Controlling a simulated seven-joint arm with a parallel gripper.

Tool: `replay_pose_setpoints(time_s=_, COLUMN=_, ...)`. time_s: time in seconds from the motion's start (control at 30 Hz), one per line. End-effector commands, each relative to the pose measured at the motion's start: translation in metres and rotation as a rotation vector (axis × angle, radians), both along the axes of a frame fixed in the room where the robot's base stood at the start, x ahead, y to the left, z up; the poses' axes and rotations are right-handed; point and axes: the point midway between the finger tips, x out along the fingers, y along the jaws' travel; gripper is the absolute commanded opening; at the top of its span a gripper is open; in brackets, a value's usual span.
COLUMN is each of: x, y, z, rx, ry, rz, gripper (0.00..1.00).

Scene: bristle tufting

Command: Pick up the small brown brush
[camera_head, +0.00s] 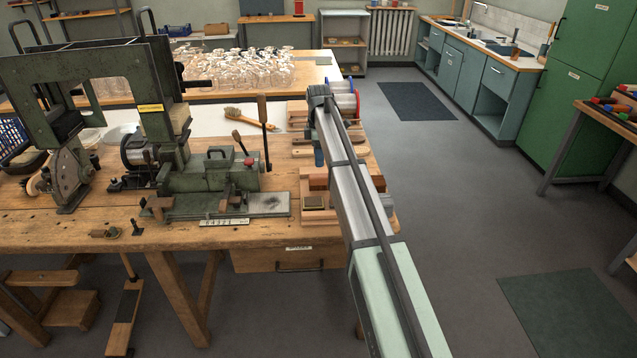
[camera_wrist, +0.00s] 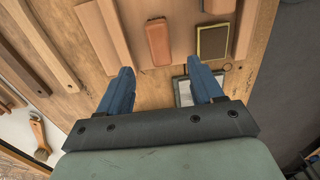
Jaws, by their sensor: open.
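A small brown brush (camera_head: 250,117) with a wooden handle lies on the white surface at the back of the workbench.
Long wooden strips (camera_wrist: 105,35) lie left of the reddish-brown block, and a framed dark-yellow pad (camera_wrist: 212,41) lies right of it. A green machine (camera_head: 210,175) with upright levers stands left of my arm. Glassware (camera_head: 240,68) covers the rear table. Floor lies to the right.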

Motion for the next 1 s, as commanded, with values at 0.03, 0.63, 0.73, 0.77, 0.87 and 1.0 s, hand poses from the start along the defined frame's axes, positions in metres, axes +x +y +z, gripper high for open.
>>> replay_pose_setpoints(time_s=0.03, x=-0.001, y=0.0, z=-0.01, rx=0.0, ry=0.001, rz=0.0, gripper=0.66)
replay_pose_setpoints(time_s=0.63, x=0.0, y=0.0, z=-0.074, rx=0.001, ry=0.0, rz=-0.001, gripper=0.66)
replay_pose_setpoints(time_s=0.73, x=0.0, y=0.0, z=-0.085, rx=0.002, ry=0.0, rz=-0.001, gripper=0.66)
replay_pose_setpoints(time_s=0.77, x=0.0, y=0.0, z=-0.09, rx=0.002, ry=0.0, rz=-0.001, gripper=0.66)
replay_pose_setpoints(time_s=0.87, x=0.0, y=0.0, z=-0.104, rx=0.001, ry=0.0, rz=-0.001, gripper=0.66)
replay_pose_setpoints(time_s=1.0, x=0.001, y=0.0, z=-0.113, rx=0.002, ry=-0.001, rz=-0.001, gripper=0.66)
